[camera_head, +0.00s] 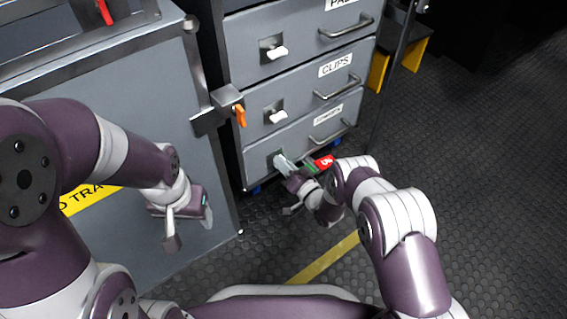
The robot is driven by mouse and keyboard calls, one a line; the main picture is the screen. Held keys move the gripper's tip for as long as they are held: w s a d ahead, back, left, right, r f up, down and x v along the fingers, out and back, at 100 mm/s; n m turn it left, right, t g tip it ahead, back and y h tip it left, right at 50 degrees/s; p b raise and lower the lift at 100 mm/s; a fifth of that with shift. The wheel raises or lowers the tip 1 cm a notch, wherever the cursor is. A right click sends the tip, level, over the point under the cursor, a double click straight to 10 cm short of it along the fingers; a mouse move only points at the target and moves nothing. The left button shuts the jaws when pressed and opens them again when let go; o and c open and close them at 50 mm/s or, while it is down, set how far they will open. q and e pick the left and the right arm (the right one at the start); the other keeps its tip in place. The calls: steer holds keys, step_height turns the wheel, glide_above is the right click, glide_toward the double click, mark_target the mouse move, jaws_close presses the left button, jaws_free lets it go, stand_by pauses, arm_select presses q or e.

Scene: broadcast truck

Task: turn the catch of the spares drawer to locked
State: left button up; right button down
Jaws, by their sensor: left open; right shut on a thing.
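The lowest drawer (258,160) of the grey drawer unit has a small label (328,115) too blurred to read surely; I take it as the spares drawer. It looks closed. Its catch (279,158) is at the left of its front, partly hidden by my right gripper. A green mark (309,169) and a red mark (323,162) with white lettering show beside it. My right gripper (288,172) is at the catch, shut on it; the exact contact is partly hidden. My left gripper (189,222) hangs open and empty in front of the grey cabinet at left.
The drawer above is labelled CLIPS (336,65) and has a pale catch (278,117). An orange-handled latch (239,115) sticks out at the unit's left edge. The grey cabinet (150,90) stands close at left. Dark studded floor (480,170) is free at right.

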steer(key=shift+d+f+m, duration=0.1)
steer(key=shift+f+m, duration=0.05)
steer(key=shift+m, duration=2.25)
steer(key=shift+f+m, duration=0.15)
steer(key=shift+m, duration=2.25)
steer(key=c, duration=1.2)
jaws_free()
steer(key=shift+c, duration=0.2)
